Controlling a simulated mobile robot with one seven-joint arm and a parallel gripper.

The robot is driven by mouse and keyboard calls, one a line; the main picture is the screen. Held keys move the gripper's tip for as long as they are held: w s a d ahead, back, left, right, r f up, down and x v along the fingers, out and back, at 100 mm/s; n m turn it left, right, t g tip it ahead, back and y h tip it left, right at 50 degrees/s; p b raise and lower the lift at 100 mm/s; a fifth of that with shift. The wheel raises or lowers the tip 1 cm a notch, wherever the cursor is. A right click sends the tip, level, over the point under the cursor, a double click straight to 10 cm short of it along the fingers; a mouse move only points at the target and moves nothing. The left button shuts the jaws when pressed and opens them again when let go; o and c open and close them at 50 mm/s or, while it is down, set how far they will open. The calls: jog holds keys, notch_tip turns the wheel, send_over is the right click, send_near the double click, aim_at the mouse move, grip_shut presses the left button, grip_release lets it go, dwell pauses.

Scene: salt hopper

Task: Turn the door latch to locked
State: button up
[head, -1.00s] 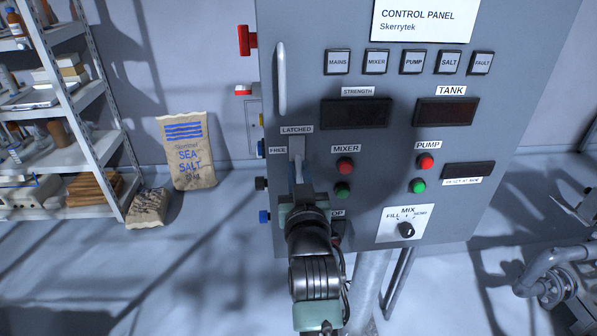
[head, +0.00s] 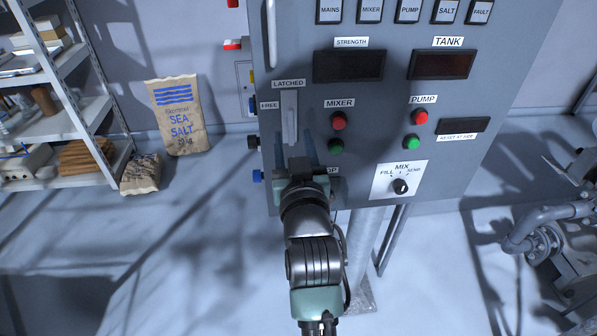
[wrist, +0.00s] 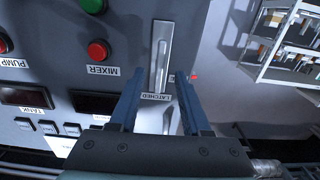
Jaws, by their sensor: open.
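The door latch (head: 289,118) is a light grey lever on the dark grey control panel. It stands upright under the LATCHED label (head: 288,84), and the FREE label (head: 269,105) is to its left. My gripper (head: 295,148) is open, with its two blue fingers apart near the lower end of the lever in the head view. In the wrist view the scene is upside down, and the latch (wrist: 160,55) lies ahead between the fingertips (wrist: 161,75) of my open gripper. Nothing is between the fingers; contact with the lever cannot be told.
The panel has a door handle (head: 271,32) above the latch and red and green MIXER buttons (head: 338,120) to its right. A MIX knob (head: 400,186) is lower right. A salt sack (head: 178,117) and shelving (head: 60,129) stand at left. Pipes (head: 545,225) are at right.

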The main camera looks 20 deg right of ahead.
jog(key=b+v, duration=0.1)
jog(key=v, duration=0.7)
jog(key=shift+s, duration=0.25)
